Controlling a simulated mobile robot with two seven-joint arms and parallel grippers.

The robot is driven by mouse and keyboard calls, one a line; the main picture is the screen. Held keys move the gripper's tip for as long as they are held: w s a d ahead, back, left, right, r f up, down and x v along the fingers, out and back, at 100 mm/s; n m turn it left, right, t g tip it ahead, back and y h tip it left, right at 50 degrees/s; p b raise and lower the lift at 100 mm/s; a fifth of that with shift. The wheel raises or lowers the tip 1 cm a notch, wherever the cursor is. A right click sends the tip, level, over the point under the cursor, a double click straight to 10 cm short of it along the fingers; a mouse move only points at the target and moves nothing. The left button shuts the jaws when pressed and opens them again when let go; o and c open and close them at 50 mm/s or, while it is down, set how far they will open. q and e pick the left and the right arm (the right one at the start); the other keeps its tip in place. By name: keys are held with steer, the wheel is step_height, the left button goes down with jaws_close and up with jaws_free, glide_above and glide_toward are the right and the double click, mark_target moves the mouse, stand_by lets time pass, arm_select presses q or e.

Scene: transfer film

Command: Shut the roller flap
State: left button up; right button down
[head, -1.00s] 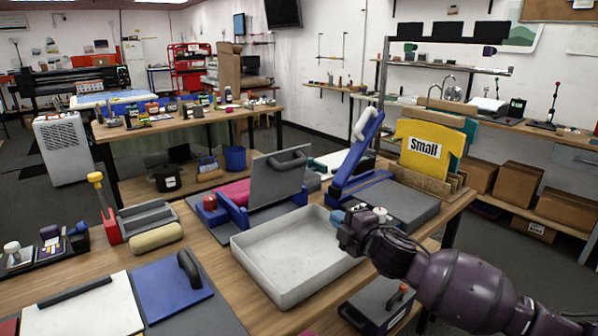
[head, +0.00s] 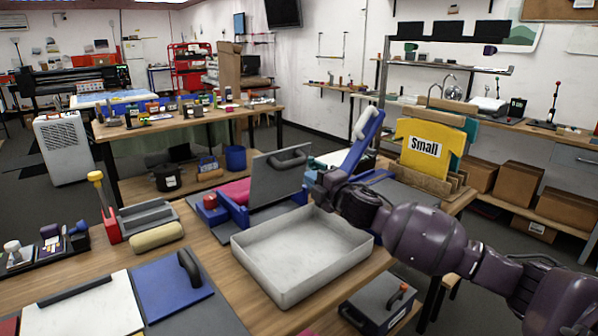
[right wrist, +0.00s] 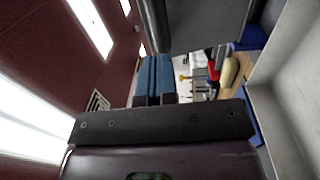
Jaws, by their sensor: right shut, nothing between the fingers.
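The roller flap (head: 272,180) is a grey panel with a black handle. It stands raised and tilted on a blue-framed unit (head: 238,212) with a red knob and a pink roll. My right gripper (head: 318,188) is just right of the flap, near its right edge. Its blue-grey fingers (right wrist: 155,80) are together and hold nothing. A dark grey surface (right wrist: 205,25) at the top of the right wrist view appears to be the flap. I cannot tell whether the gripper touches it. My left gripper is out of view.
A blue press with a raised arm (head: 362,140) stands behind the gripper. A yellow "Small" shirt board (head: 428,145) stands to the right. A beige roll (head: 157,236) lies left.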

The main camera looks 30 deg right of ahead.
mark_target(293, 166)
steer(key=w, duration=0.5)
steer(key=shift+w+a+r, duration=0.2)
steer(key=shift+a, duration=0.05)
steer(key=shift+w, duration=0.1)
steer(key=shift+r, duration=0.1)
